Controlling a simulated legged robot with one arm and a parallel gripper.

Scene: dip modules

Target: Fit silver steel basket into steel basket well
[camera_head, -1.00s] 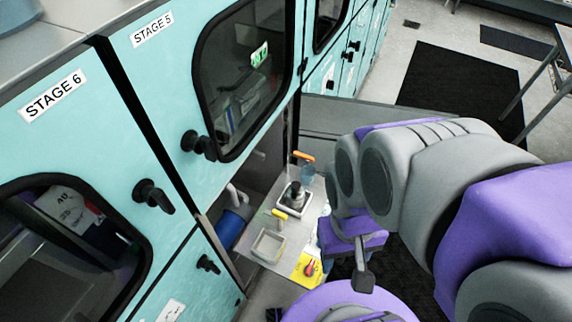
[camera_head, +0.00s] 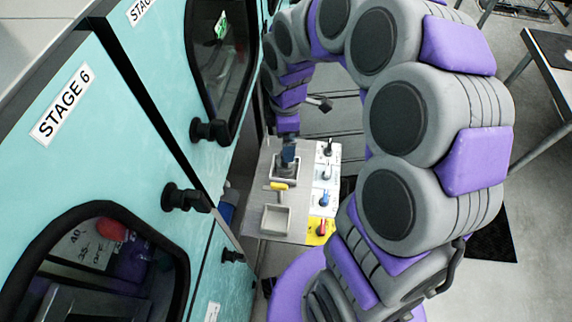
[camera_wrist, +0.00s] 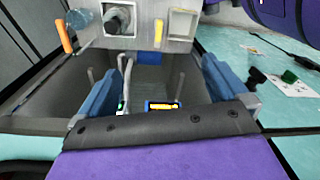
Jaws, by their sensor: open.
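My gripper (camera_head: 289,152) reaches down over the grey bench panel at the far well in the head view. In the wrist view my gripper (camera_wrist: 158,72) has its two blue fingers wide apart with nothing gripped between them. A square light-framed well (camera_head: 285,179) lies under the gripper, with a dark grey round piece inside; in the wrist view this well (camera_wrist: 105,24) is at top left. A second, empty-looking square well (camera_head: 276,221) is nearer; it also shows in the wrist view (camera_wrist: 183,24). I cannot tell which piece is the silver steel basket.
A yellow handle (camera_head: 277,186) stands between the wells; an orange one (camera_wrist: 65,37) is at left in the wrist view. A strip of knobs (camera_head: 326,175) lines the panel's right side. The teal cabinet wall (camera_head: 110,190) stands close on the left.

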